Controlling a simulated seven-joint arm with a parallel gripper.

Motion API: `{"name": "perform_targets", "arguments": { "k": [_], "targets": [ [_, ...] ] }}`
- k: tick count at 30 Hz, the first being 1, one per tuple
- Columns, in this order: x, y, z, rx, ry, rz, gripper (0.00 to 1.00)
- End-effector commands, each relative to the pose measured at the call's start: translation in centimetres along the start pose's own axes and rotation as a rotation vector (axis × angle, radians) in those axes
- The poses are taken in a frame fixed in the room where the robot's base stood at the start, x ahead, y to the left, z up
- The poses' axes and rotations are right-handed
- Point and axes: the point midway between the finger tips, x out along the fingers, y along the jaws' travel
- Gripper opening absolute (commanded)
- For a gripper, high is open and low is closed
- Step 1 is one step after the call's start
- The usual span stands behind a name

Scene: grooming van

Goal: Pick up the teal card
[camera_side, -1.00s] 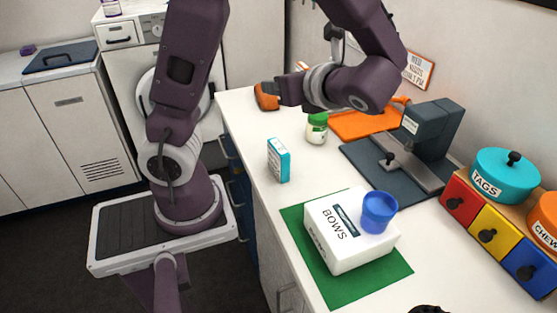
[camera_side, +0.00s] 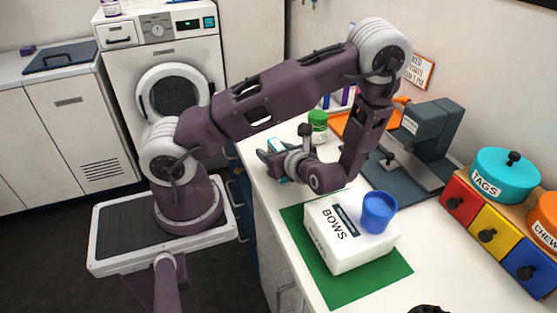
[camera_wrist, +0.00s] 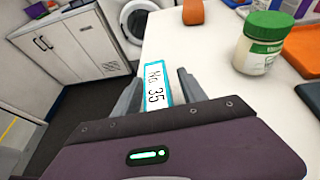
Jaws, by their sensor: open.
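The teal card (camera_wrist: 156,85) stands on the white counter, white-faced with a teal edge and the text "No. 35" in the wrist view. In the side view the card (camera_side: 275,145) is mostly hidden behind my gripper, with only its top showing. My gripper (camera_side: 266,158) is low over the counter at the card. In the wrist view my gripper's (camera_wrist: 158,90) two fingers are open, one on each side of the card. I cannot tell whether either finger touches it.
A green-lidded jar (camera_wrist: 262,45) stands on the counter close to the right of the card. An orange object (camera_wrist: 193,12) lies beyond it. A white BOWS box (camera_side: 333,240) with a blue cup (camera_side: 379,212) sits on a green mat (camera_side: 370,285).

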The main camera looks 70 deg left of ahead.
Motion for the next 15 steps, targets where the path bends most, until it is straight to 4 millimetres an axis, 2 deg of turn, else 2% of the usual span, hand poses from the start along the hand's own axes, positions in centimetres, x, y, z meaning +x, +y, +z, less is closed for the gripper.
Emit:
{"name": "perform_targets", "arguments": {
  "k": [5,12,15],
  "targets": [
    [-0.01,-0.01,0.01,0.000,0.000,0.000,0.47],
    [-0.04,-0.01,0.01,0.000,0.000,0.000,0.00],
    [-0.04,-0.01,0.02,0.000,0.000,0.000,0.00]
  ]
}}
